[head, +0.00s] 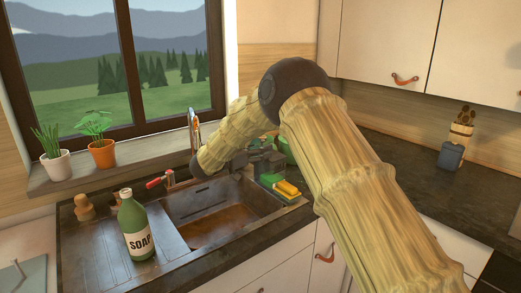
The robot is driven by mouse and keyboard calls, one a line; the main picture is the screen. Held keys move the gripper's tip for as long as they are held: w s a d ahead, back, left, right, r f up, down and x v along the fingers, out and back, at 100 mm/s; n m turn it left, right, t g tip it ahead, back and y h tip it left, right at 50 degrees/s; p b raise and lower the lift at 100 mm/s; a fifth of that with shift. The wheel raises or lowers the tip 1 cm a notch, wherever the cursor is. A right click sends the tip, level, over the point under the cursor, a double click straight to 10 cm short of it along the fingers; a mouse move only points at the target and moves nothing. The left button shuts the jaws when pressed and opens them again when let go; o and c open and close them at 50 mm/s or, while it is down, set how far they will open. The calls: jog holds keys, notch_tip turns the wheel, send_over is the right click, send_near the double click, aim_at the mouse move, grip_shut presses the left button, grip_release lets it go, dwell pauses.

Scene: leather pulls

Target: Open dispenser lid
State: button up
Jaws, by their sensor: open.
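My arm reaches over the sink in the head view, and its far end is partly hidden by my own forearm. My gripper (238,162) is small and dark there, with its open jaws hard to make out, above the back right of the sink. A dark grey, box-like thing (266,160) stands just right of it at the sink's back edge; it may be the dispenser. I cannot make out its lid or whether the gripper touches it. Nothing is visibly held.
A green soap bottle (136,228) stands on the drainboard left of the sink (215,228). A yellow sponge (287,188) lies at the sink's right. The faucet (194,130) rises behind. Potted plants (102,152) line the sill. A grey-blue container (451,156) stands far right.

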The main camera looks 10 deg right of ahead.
jog(key=shift+a, duration=0.1)
jog(key=v, duration=1.2)
